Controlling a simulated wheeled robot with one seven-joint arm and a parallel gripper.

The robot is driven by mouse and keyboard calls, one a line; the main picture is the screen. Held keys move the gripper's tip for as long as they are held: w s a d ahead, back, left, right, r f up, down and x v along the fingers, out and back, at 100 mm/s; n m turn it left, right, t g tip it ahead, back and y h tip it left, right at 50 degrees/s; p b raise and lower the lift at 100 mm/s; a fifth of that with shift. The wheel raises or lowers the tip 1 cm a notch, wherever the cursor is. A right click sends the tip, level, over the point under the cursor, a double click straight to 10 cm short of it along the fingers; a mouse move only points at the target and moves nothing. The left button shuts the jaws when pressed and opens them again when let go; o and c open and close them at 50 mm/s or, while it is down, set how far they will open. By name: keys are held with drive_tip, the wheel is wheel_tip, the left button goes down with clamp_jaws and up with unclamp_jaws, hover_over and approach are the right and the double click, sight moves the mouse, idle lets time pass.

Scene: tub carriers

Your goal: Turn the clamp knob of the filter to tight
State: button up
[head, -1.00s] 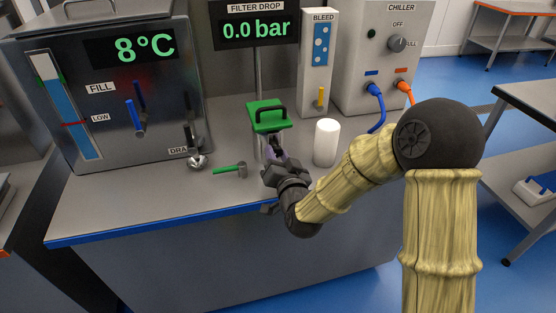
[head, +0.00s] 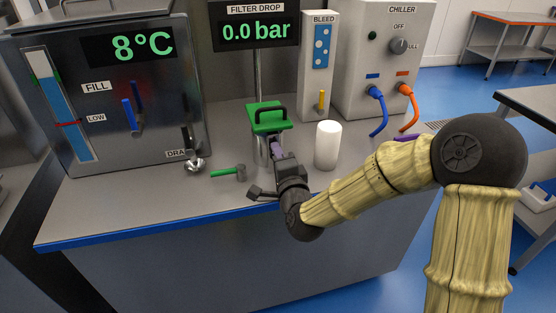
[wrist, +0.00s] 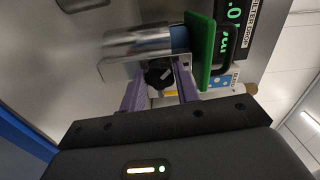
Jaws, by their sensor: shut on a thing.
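The filter stands on the bench below the pressure display, with a green lid (head: 268,122) and black handle on top. In the wrist view its silver body (wrist: 135,50) and green lid (wrist: 199,50) appear sideways. The black clamp knob (wrist: 159,73), with a pale mark on its face, sits at the filter's front. My gripper (head: 275,147) is at the front of the filter. In the wrist view, the purple fingers of my gripper (wrist: 161,84) lie on either side of the knob, shut on it. In the head view the gripper hides the knob.
A white cylinder (head: 327,145) stands close to the right of the gripper. A green-handled tool (head: 228,171) lies to the left. The steel tank (head: 110,90) is at left, the chiller (head: 385,50) with blue and orange hoses at right.

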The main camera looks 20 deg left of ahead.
drive_tip(key=m, duration=0.4)
drive_tip(key=shift+f+m, duration=0.15)
drive_tip(key=shift+m, duration=0.25)
drive_tip(key=m, duration=0.3)
drive_tip(key=shift+m, duration=0.3)
drive_tip(key=o, duration=1)
